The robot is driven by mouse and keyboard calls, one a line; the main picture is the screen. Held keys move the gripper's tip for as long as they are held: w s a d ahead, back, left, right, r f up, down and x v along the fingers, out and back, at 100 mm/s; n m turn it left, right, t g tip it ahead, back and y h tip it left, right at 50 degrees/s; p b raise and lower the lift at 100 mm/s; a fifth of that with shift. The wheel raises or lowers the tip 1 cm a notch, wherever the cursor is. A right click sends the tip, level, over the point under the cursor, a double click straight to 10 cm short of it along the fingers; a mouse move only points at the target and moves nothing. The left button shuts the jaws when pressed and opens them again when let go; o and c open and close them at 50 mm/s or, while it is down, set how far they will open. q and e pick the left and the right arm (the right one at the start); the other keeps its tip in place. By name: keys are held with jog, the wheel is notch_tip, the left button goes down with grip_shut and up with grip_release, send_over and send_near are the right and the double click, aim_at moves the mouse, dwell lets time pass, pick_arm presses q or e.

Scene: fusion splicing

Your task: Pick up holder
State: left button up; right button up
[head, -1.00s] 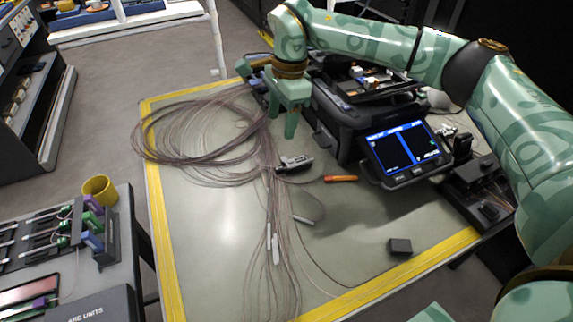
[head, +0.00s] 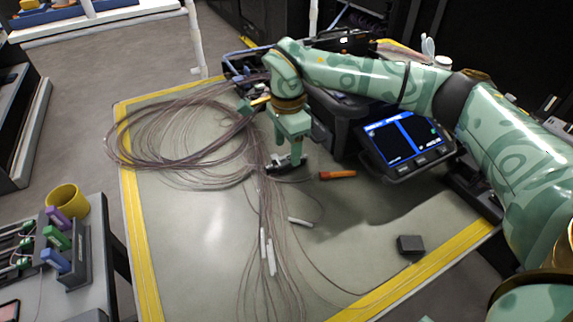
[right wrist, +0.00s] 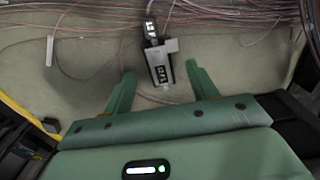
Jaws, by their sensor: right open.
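The holder (head: 290,163) is a small dark and grey block with a clip, lying on the mat among thin fibres. In the right wrist view the holder (right wrist: 160,65) lies between and just beyond the two fingertips. My right gripper (head: 286,158) is right above the holder in the head view and partly hides it. In the right wrist view my right gripper (right wrist: 161,78) is open, with one finger on each side of the holder and a gap to each. My left gripper is not in view.
A loop of fibres (head: 180,135) lies left of the holder. The splicer with its lit screen (head: 400,140) stands to the right. An orange tool (head: 337,175) lies close by. A dark block (head: 410,244) sits near the mat's front right; the mat around it is mostly clear.

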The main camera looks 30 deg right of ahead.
aim_at(287, 158)
notch_tip(287, 158, down, 4)
jog(key=shift+r+b, duration=0.25)
jog(key=shift+b, duration=0.25)
jog(key=shift+r, duration=0.2)
jog(key=shift+c, duration=1.2)
jog(key=c, duration=0.9)
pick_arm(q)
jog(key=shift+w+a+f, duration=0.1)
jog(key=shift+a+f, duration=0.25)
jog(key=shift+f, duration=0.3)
